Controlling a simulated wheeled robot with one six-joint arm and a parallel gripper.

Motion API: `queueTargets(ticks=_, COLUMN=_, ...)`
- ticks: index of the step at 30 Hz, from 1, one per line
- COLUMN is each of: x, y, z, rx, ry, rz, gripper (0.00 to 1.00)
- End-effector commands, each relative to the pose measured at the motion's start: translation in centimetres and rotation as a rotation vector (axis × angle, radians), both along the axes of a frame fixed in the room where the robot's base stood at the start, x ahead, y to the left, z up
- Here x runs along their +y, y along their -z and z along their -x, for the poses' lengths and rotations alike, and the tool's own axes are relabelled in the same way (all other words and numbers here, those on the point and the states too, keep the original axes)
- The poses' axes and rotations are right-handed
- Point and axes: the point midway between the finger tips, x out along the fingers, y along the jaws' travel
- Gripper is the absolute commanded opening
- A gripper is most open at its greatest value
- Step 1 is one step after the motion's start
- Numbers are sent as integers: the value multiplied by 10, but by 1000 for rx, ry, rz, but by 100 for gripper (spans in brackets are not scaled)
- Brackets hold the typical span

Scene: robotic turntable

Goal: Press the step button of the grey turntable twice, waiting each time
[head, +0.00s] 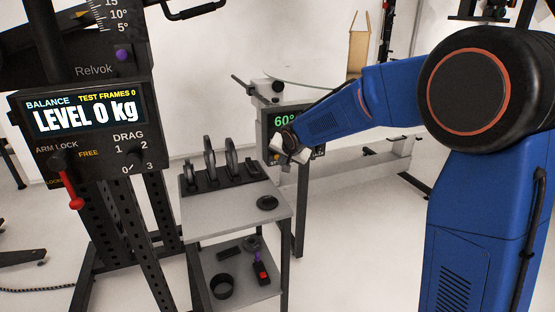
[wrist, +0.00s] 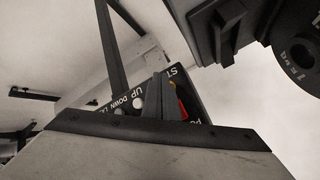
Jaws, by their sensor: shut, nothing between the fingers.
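The grey turntable (head: 262,100) stands behind the small shelf table in the head view, with a green "60°" on its dark display (head: 282,121). My gripper (head: 289,152) is in front of its control panel and hides part of it. In the wrist view, the dark panel (wrist: 122,103) shows the labels "UP" and "DOWN" and a cut-off "ST". My gripper (wrist: 160,84) is shut and empty, its fingers over the panel close to the "ST" label. I cannot tell whether the fingers touch a button.
A balance machine (head: 85,115) reading "LEVEL 0 kg" stands at the left, with a red-handled lever (head: 70,185). A grey shelf table (head: 235,212) carries several upright dark discs and one flat disc (head: 267,202). Its lower shelf holds loose parts. The floor at the right is partly clear.

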Motion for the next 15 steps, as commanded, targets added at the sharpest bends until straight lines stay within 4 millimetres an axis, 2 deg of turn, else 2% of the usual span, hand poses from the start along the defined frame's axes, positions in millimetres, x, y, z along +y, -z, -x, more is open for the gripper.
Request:
queueTargets(ticks=7, x=-1, y=0, z=2, rx=0, ry=0, rz=0, gripper=0)
queueTargets(ticks=15, x=-7, y=0, z=22, rx=0, ry=0, rz=0, gripper=0)
